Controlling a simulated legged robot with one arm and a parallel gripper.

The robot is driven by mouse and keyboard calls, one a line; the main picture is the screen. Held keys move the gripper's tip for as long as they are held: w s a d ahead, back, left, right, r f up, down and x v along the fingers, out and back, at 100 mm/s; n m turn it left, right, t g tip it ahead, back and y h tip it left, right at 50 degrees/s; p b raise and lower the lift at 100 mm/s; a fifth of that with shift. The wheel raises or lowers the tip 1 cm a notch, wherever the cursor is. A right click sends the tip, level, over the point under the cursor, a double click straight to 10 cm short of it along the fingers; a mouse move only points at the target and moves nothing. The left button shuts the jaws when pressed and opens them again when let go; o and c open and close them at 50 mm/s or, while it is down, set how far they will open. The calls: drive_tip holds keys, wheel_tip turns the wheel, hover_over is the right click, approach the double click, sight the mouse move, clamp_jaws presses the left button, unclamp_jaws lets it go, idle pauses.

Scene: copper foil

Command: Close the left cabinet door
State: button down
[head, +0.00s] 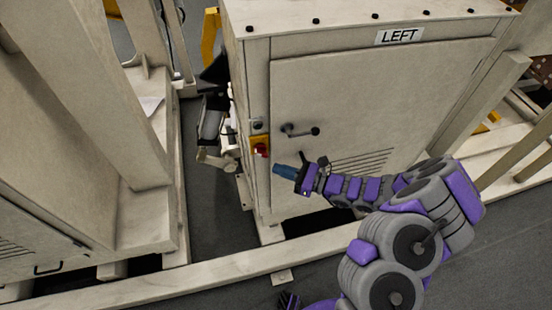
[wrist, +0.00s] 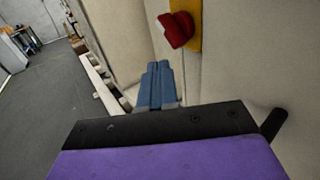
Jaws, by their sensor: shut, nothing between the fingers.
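The left cabinet (head: 258,60) is a beige box with a "LEFT" label (head: 399,36) on its upper front. Its door (head: 365,105) looks flush, or nearly flush, with the frame; a small gap cannot be ruled out. A dark lever handle (head: 300,131) sits at the door's left side. My gripper (head: 277,169) is shut and empty, its blue fingers in front of the door's lower left edge, below the handle. In the wrist view the blue fingers (wrist: 158,85) are together, below a red knob. Contact with the door cannot be told.
A red knob on a yellow plate (head: 260,146) is on the cabinet frame left of the door; the knob (wrist: 176,30) is close above my fingers. A beige floor beam (head: 220,272) runs along the front. Another beige cabinet (head: 35,240) stands at left. Grey floor lies between.

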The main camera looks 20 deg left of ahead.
drive_tip(key=s+d+p, duration=0.1)
drive_tip(key=s+d, duration=0.4)
drive_tip(key=d, duration=0.1)
drive_tip(key=s+a+r+n+g+h, duration=0.1)
drive_tip(key=s+r+n+g, duration=0.35)
drive_tip(key=r, duration=0.25)
drive_tip(key=s+a+r+n+g+h, duration=0.1)
drive_tip(key=s+r+n+g+h, duration=0.1)
drive_tip(key=s+r+n+g, duration=0.3)
drive_tip(key=s+d+r+n+t+h, duration=0.2)
drive_tip(key=s+d+r+n+h, duration=0.1)
drive_tip(key=d, duration=0.6)
drive_tip(key=s+d+r+n+t+h, duration=0.2)
drive_tip(key=s+d+r+h, duration=0.1)
drive_tip(key=s+d+h, duration=0.3)
drive_tip(key=s+d+r+n+t+h, duration=0.3)
drive_tip(key=s+d+r+h, duration=0.1)
drive_tip(key=d, duration=0.7)
drive_tip(key=shift+s+d+n+h+p, duration=0.35)
drive_tip(key=shift+s+h, duration=0.25)
drive_tip(key=shift+h, duration=0.4)
drive_tip(key=shift+f, duration=0.1)
